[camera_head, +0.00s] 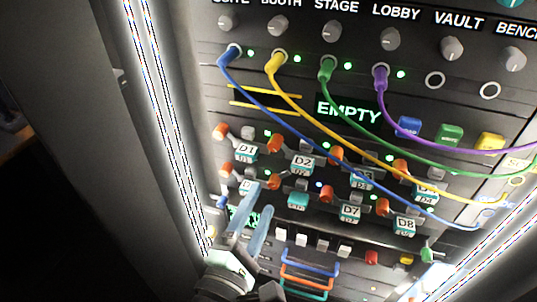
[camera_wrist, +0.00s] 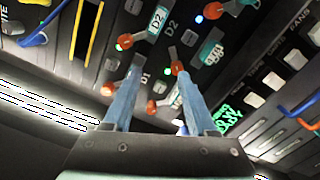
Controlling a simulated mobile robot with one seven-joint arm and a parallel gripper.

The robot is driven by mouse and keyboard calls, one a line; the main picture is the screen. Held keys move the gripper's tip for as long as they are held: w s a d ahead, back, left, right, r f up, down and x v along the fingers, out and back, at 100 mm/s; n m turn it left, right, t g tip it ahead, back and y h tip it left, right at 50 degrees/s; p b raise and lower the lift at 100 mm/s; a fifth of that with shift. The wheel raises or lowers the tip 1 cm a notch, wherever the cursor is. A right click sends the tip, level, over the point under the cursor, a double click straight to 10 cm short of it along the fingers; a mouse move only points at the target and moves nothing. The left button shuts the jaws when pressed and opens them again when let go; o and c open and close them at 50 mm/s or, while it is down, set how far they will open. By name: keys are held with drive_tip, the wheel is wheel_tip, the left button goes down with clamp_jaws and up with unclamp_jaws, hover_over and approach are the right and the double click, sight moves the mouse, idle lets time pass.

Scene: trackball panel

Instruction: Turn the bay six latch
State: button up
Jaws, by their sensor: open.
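The bay six latch is an orange knob (camera_head: 275,182) on a short lever in the lower row, beside the tilted teal D6 block (camera_head: 298,201). In the wrist view, an orange knob (camera_wrist: 178,68) at the right fingertip appears to be this latch, with a teal block (camera_wrist: 213,50) beyond it. My gripper (camera_head: 261,198) has two blue fingers, open and empty, below and left of the latch. In the wrist view the gripper (camera_wrist: 158,70) is spread below the D2 block. I cannot tell whether the right finger touches the knob.
Neighbouring orange latches stand close by, such as D2's (camera_head: 275,143) and D7's (camera_head: 327,193). Blue, yellow, green and purple cables (camera_head: 381,80) hang across the panel. An EMPTY display (camera_head: 349,111) sits above the bays. White switches and coloured handles (camera_head: 310,268) lie below.

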sight(272, 187)
drive_tip(key=s+a+f+n+p, duration=0.25)
drive_tip(key=s+n, duration=0.25)
drive_tip(key=n, duration=0.3)
drive_tip(key=x, duration=0.4)
drive_tip(key=f+p+x, duration=0.1)
drive_tip(key=x, duration=0.8)
drive_tip(key=shift+d+f, duration=0.25)
drive_tip(key=shift+f, duration=0.1)
clamp_jaws()
